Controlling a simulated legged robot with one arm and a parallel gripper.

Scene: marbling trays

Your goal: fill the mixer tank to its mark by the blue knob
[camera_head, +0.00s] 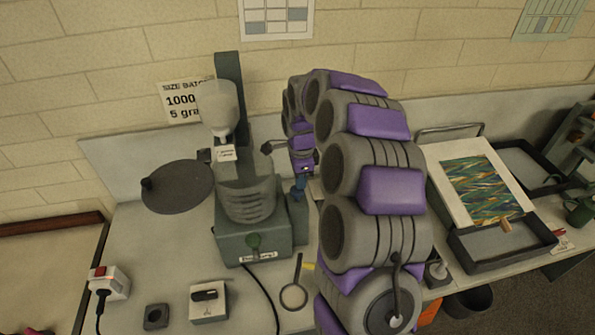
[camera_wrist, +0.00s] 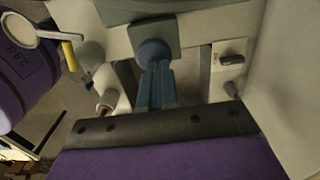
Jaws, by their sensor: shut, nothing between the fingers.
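The blue knob (camera_wrist: 152,52) is round and sits on a teal plate in the wrist view. My gripper (camera_wrist: 156,70) is shut and empty, its two teal fingers side by side with their tips at the knob; whether they touch it I cannot tell. In the head view my gripper (camera_head: 299,188) points down at the right side of the mixer (camera_head: 252,225), and the knob cannot be told apart there. The mixer has a ribbed grey vessel (camera_head: 250,203), seemingly the tank; no fill mark or water level is readable. A pale funnel-shaped container (camera_head: 218,108) is above it.
A red-switched box (camera_head: 108,282), a small black block (camera_head: 156,316) and a white switch box (camera_head: 208,302) stand in front. Trays (camera_head: 502,245) are at right.

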